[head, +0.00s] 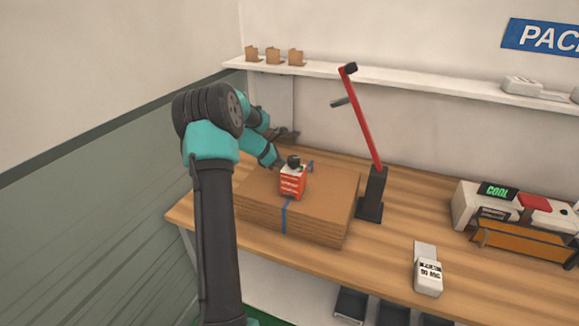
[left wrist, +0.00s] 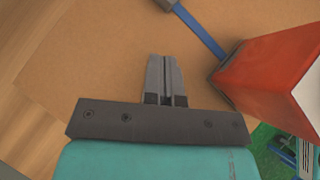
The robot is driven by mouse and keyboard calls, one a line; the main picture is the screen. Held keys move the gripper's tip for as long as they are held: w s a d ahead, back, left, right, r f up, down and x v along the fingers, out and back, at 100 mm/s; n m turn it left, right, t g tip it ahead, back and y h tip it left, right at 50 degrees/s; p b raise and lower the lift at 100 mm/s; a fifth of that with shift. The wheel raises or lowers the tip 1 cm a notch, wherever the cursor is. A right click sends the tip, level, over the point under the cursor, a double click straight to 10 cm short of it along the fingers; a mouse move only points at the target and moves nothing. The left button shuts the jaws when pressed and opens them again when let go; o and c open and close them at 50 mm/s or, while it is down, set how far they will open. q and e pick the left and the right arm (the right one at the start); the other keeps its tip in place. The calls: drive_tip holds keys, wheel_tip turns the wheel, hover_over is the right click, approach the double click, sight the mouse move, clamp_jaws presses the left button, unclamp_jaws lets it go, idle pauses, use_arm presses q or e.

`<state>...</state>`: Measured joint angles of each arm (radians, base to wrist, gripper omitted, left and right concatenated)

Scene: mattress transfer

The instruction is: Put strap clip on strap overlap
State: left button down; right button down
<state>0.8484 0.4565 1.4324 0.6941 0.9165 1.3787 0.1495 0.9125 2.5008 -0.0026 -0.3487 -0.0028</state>
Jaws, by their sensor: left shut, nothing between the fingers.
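A blue strap (head: 285,215) runs down the front of a stack of flat brown cardboard (head: 325,205). In the left wrist view the strap (left wrist: 203,34) crosses the cardboard top, from a small grey piece (left wrist: 166,4) at the top edge to a red body. I cannot tell whether the grey piece is the strap clip. The red and white block with a black top (head: 292,183) stands on the stack; its red side (left wrist: 265,75) fills the wrist view's right. My left gripper (left wrist: 165,62) is shut and empty above the cardboard, left of the strap. My right gripper is out of view.
A black post with a red lever (head: 362,125) stands right of the stack. A white labelled device (head: 428,278) lies at the table's front. A white machine with a green display (head: 497,190) stands at right. A wall shelf (head: 400,84) runs above. Bare wood (head: 395,235) lies between them.

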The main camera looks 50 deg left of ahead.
use_arm(q)
drive_tip(key=v, duration=0.8)
drive_tip(key=shift+r, duration=0.2)
